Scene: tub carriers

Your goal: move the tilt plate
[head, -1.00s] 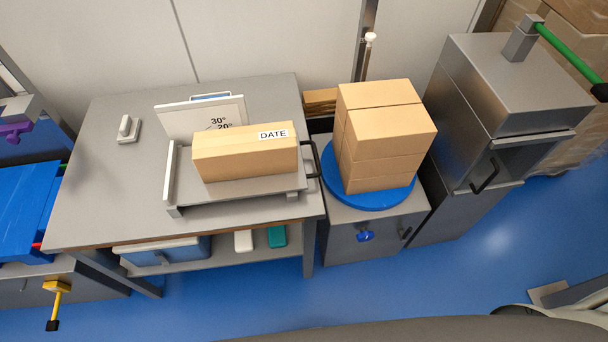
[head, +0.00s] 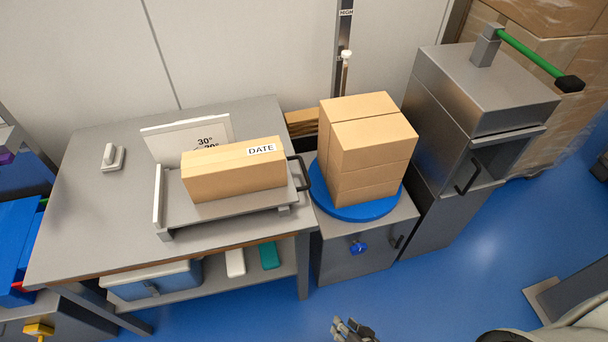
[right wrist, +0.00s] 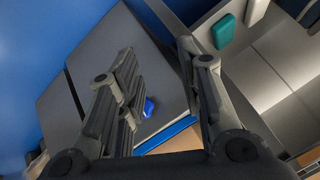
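The tilt plate (head: 232,208) is a grey metal plate with a raised left edge and a black handle (head: 299,172) on its right side. It sits on the grey table and looks flat or nearly so. A cardboard box (head: 232,172) labelled DATE lies on it. A white angle board (head: 160,148) marked 30° stands behind, partly hidden by the box. My right gripper (head: 352,328) is at the bottom edge of the head view, well in front of the table and apart from the plate. In the right wrist view its fingers (right wrist: 158,58) are spread and empty. My left gripper is out of view.
Right of the table (head: 85,215), stacked boxes (head: 366,145) stand on a blue turntable (head: 345,212) over a grey cabinet (head: 345,250). A taller metal unit (head: 480,95) with a green lever (head: 530,55) stands further right. The blue floor in front is clear.

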